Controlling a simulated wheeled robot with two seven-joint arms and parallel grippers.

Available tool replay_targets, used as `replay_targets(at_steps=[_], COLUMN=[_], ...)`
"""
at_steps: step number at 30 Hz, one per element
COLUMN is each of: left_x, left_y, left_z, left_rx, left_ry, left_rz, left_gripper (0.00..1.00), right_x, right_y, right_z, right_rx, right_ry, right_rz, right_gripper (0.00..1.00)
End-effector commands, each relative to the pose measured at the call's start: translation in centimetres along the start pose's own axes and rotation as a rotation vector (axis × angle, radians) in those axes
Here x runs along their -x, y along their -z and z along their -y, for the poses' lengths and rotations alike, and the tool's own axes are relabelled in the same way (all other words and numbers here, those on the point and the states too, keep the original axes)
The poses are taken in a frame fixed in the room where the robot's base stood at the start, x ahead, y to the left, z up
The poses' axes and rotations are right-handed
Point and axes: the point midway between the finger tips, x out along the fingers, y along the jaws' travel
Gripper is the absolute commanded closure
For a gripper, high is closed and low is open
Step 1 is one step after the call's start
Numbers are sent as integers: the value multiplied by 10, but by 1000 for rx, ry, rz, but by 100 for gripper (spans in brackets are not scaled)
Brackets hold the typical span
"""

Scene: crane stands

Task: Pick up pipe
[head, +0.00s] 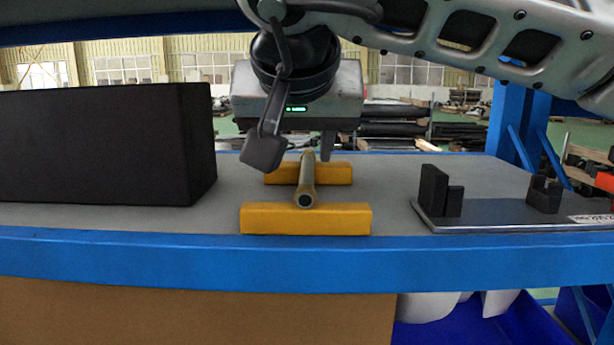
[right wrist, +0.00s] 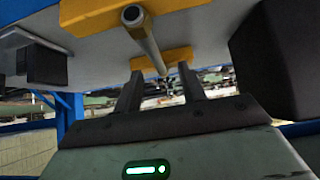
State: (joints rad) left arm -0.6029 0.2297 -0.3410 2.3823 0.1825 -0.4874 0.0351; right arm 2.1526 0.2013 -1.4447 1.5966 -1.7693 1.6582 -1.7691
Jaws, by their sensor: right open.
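A thin metal pipe (head: 307,182) lies across two yellow blocks, the front one (head: 306,219) and the rear one (head: 335,173), its near round end facing me. In the right wrist view the pipe (right wrist: 146,42) runs from the top towards the gap between my fingers. My right gripper (head: 299,156) is open above the pipe, fingers pointing down; a hanging wrist part hides its left finger in the head view. The right wrist view shows both fingers of the gripper (right wrist: 160,72) apart, with nothing held. I cannot tell whether either touches the pipe. My left gripper is not in view.
A large black box (head: 105,145) stands on the grey shelf at left. A metal plate (head: 495,217) with black blocks lies at right. A blue beam (head: 300,262) edges the shelf in front. Bare shelf lies between the yellow blocks and both neighbours.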

Motion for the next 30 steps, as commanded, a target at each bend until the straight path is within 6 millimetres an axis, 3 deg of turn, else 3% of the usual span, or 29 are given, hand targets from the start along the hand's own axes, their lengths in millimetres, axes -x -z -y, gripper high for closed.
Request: replay_targets(at_steps=[8, 16, 20, 21, 30], left_x=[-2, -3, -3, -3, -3], left_y=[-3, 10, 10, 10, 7], left_z=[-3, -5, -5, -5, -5], left_rx=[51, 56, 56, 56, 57], left_ry=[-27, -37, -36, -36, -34], left_rz=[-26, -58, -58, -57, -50], left_gripper=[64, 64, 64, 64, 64], right_x=[-41, -45, -45, -45, -44], right_y=[2, 3, 3, 3, 4], right_z=[-6, -6, -6, -6, -6], right_rx=[-3, -1, -1, -1, -2], right_ry=[-1, 0, 0, 0, 1], right_rz=[3, 0, 0, 0, -1], right_gripper=[59, 59, 96, 100, 100])
